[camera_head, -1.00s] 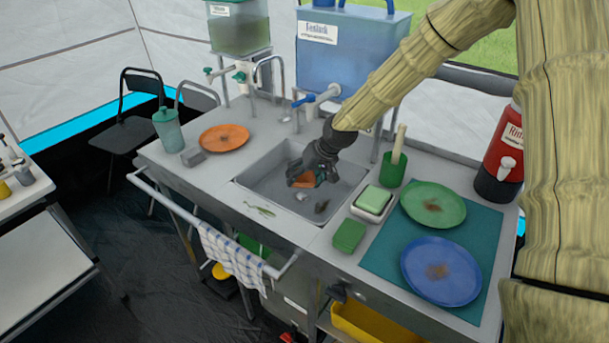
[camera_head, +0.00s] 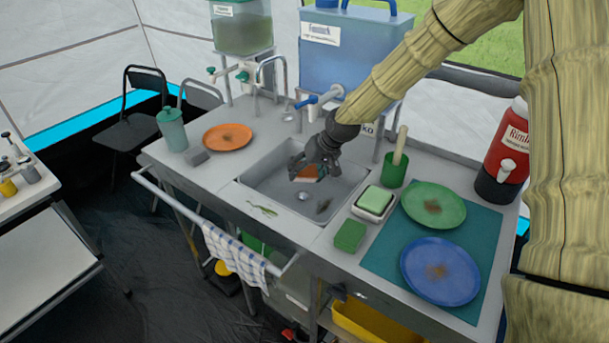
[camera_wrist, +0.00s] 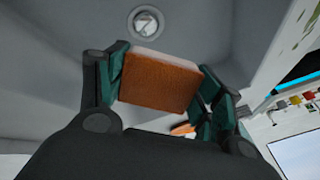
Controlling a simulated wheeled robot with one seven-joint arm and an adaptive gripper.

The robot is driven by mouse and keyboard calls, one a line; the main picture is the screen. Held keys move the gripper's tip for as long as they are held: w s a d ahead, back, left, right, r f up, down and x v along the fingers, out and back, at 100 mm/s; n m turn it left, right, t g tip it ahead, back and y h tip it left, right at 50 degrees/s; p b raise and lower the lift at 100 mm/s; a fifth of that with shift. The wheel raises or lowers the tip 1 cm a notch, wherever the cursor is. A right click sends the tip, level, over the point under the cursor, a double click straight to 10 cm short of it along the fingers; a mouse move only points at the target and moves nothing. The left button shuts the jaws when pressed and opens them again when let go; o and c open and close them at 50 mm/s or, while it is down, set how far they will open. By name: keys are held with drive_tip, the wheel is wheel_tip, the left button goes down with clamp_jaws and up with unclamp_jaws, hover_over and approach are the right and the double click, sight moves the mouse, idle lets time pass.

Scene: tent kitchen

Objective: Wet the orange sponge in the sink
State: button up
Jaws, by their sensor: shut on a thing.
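The orange sponge (camera_wrist: 158,80) is between the two green-padded fingers of my gripper (camera_wrist: 160,88) in the wrist view. The gripper is shut on it. In the head view my gripper (camera_head: 309,170) is over the sink (camera_head: 262,180), and the sponge (camera_head: 308,172) shows partly behind the fingers. The sink's drain (camera_wrist: 145,20) lies beyond the sponge in the wrist view. I cannot tell how far the sponge is above the basin floor. No running water is visible.
A blue water tank (camera_head: 345,55) with a tap (camera_head: 322,97) stands behind the sink. Dirty green (camera_head: 433,204) and blue (camera_head: 440,270) plates lie to the right. An orange plate (camera_head: 228,137) is to the left. A green sponge (camera_head: 350,235) sits near the front edge.

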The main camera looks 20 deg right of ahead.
sight(306, 170)
drive_tip(key=shift+r+p, duration=2.3)
drive_tip(key=shift+r, duration=1.05)
drive_tip(key=shift+r, duration=0.15)
drive_tip(key=shift+r+p, duration=1.6)
drive_tip(key=shift+r, duration=0.3)
